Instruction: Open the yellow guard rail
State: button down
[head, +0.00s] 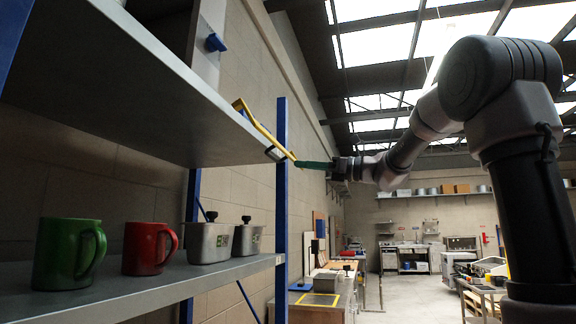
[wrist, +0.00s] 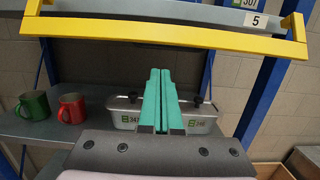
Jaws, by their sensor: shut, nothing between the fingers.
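The yellow guard rail (head: 262,130) runs along the front of the upper shelf (head: 130,85), its bar standing out from the shelf edge. In the wrist view the rail (wrist: 165,32) crosses the top of the picture, with a short arm at each end.
A green mug (head: 69,252), a red mug (head: 149,247) and two lidded metal containers (head: 211,242) stand on the lower shelf (head: 140,291). A blue upright (head: 281,190) stands beside the rail. Workbenches lie farther back, with open floor (head: 385,302) to the right.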

jog(key=shift+v, duration=0.85)
jog(key=shift+r, duration=0.1)
jog(key=s+d+f+n+h, duration=0.3)
jog(key=s+f+n+h, duration=0.3)
jog(key=s+f, duration=0.3)
jog(key=s+d+f+n+h, duration=0.3)
jog(key=s+f+n+h, duration=0.3)
jog(key=f, duration=0.9)
jog(key=s, duration=0.3)
jog(key=shift+s+d+g, duration=0.35)
jog(key=shift+g, duration=0.05)
jog(key=c, duration=1.5)
grip_release()
jog(key=s+d+f+n+h, duration=0.1)
jog(key=d, duration=0.1)
jog(key=s+d+f+n+h, duration=0.1)
jog(key=f+n, duration=0.1)
jog(key=s+d+f+n+t+h, duration=0.1)
jog(key=s+d+f+n+h, duration=0.1)
jog(key=shift+d+f, duration=0.15)
jog(key=shift+d, duration=0.2)
jog(key=o, duration=0.6)
jog(key=shift+s+d+f+n+h, duration=0.1)
jog(key=shift+d+f+n+h, duration=0.2)
jog(key=shift+n, duration=0.2)
